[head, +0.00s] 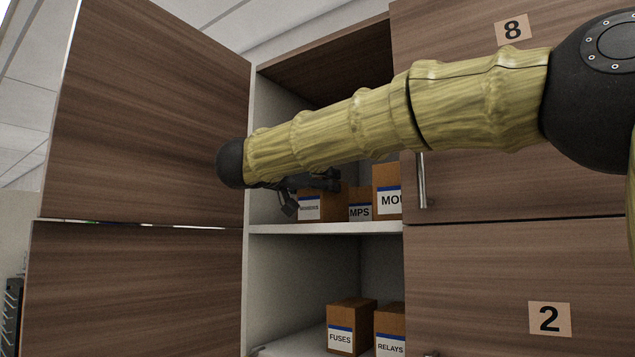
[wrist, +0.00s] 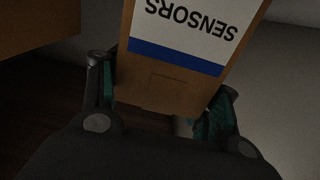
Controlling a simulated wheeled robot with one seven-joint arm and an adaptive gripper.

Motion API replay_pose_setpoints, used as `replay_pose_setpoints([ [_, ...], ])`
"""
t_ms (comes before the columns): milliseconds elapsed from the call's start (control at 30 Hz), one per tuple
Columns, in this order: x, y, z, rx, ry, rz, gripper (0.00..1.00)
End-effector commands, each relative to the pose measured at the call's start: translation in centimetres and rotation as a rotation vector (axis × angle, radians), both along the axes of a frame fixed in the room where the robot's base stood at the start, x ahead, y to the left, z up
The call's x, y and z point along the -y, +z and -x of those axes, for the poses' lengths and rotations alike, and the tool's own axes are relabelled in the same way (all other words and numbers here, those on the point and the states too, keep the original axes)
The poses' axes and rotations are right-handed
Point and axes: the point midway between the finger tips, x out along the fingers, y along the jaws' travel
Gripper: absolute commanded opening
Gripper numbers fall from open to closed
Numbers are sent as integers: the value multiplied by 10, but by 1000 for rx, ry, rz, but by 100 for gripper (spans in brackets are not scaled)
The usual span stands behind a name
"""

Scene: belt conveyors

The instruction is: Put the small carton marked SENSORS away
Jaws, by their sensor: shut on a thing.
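The small brown carton marked SENSORS (head: 326,209) is at the left of the upper shelf (head: 325,229) in the open cabinet. In the wrist view the carton (wrist: 180,85) sits between the two fingers, its white label with a blue stripe upside down. My gripper (head: 308,186) is shut on it and reaches in from the left; in the wrist view its fingertips (wrist: 163,92) lie along both sides. I cannot tell whether the carton's base touches the shelf. My gripper hides part of its top.
A carton reading "MPS" (head: 359,211) and a taller one reading "MOU" (head: 386,200) stand to the right. FUSES (head: 350,325) and RELAYS (head: 390,330) cartons are on the lower shelf. An open door (head: 145,110) is at left; doors 8 (head: 470,190) and 2 (head: 480,290) are closed.

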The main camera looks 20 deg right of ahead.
Motion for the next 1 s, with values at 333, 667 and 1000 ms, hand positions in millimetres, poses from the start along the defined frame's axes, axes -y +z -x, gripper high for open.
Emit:
replay_pose_setpoints([
  [333,0,0,0,0,0,0,84],
  [667,-9,0,6,2,1,1,84],
  [1000,-57,-2,42,2,1,1,84],
])
